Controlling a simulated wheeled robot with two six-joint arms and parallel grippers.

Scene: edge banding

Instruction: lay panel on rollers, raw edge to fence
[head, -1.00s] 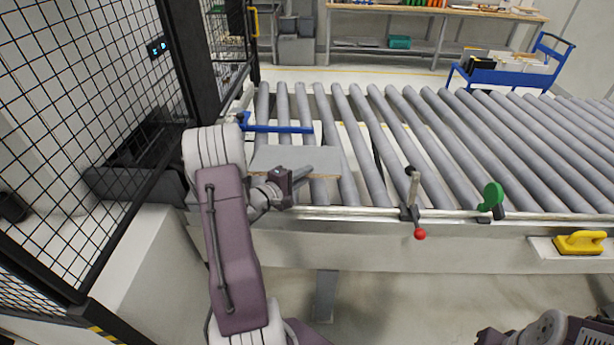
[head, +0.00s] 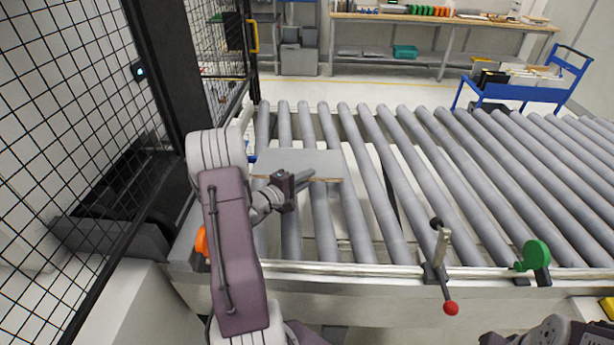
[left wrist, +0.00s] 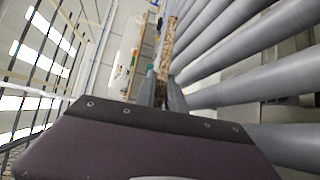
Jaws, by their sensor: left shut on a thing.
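A flat grey panel (head: 285,160) is over the left end of the roller bed. Its brown, speckled raw edge (head: 325,180) faces me in the head view and shows as a narrow strip in the left wrist view (left wrist: 165,50). My left gripper (head: 300,181) is shut on the panel at this near edge. I cannot tell whether the panel touches the rollers (head: 352,215). A metal rail (head: 350,269) runs along the bed's near side, apart from the panel. My right arm shows at the bottom right; its fingertips are cut off.
A clamp with a red knob (head: 450,308) and a green round part (head: 537,254) stand on the near rail. A black mesh guard (head: 60,110) closes off the left. A blue cart (head: 520,91) stands beyond the rollers. The rollers right of the panel are clear.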

